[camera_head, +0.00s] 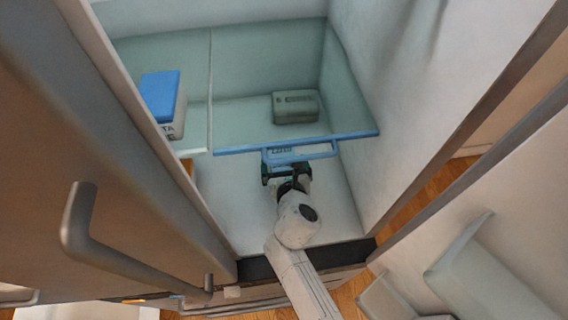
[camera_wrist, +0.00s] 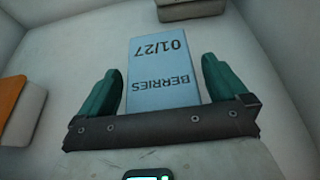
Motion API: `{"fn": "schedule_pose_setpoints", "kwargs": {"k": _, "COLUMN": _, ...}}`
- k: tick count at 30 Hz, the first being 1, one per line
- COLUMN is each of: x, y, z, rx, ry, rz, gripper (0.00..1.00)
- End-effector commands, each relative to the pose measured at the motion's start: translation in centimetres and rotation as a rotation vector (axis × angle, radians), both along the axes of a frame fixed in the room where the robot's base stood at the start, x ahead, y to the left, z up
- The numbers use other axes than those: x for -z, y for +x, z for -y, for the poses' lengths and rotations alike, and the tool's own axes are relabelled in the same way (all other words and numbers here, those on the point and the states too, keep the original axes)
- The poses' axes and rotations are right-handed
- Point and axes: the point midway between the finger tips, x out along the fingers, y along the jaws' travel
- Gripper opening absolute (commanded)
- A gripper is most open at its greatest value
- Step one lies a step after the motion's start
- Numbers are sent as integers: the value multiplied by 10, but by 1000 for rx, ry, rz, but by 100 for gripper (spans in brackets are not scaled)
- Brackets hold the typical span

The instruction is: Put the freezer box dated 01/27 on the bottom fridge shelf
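The freezer box (camera_wrist: 162,65) is light blue, and its face reads 01/27 and BERRIES, upside down in the wrist view. My gripper (camera_wrist: 163,64) has its two green fingers spread on either side of the box, with narrow gaps showing at both sides. In the head view my gripper (camera_head: 287,170) is low inside the fridge, by the front edge of the blue-edged glass shelf (camera_head: 345,135). A small blue lettered part of the box (camera_head: 281,150) shows just ahead of the gripper there. The pale fridge floor (camera_head: 240,205) lies around the gripper.
A grey container (camera_head: 296,106) shows farther back, and a grey one is at the wrist view's top (camera_wrist: 190,8). A blue-lidded white box (camera_head: 163,100) stands on the left shelf. An orange-topped item (camera_wrist: 10,95) is at the left. The fridge's right wall (camera_head: 385,130) is close.

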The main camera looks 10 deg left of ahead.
Motion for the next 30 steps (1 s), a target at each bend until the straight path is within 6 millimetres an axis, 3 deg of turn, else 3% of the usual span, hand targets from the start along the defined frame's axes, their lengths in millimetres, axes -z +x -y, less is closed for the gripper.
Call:
{"fn": "schedule_pose_setpoints", "kwargs": {"k": 8, "x": -5, "y": -6, "z": 2, "rx": -1, "ry": -2, "rz": 0, "gripper": 100}}
{"fn": "schedule_pose_setpoints", "kwargs": {"k": 21, "x": -36, "y": -79, "z": 23, "rx": -1, "ry": -1, "rz": -1, "gripper": 100}}
{"fn": "schedule_pose_setpoints", "kwargs": {"k": 30, "x": -48, "y": -105, "z": 31, "rx": 0, "ry": -1, "rz": 0, "gripper": 100}}
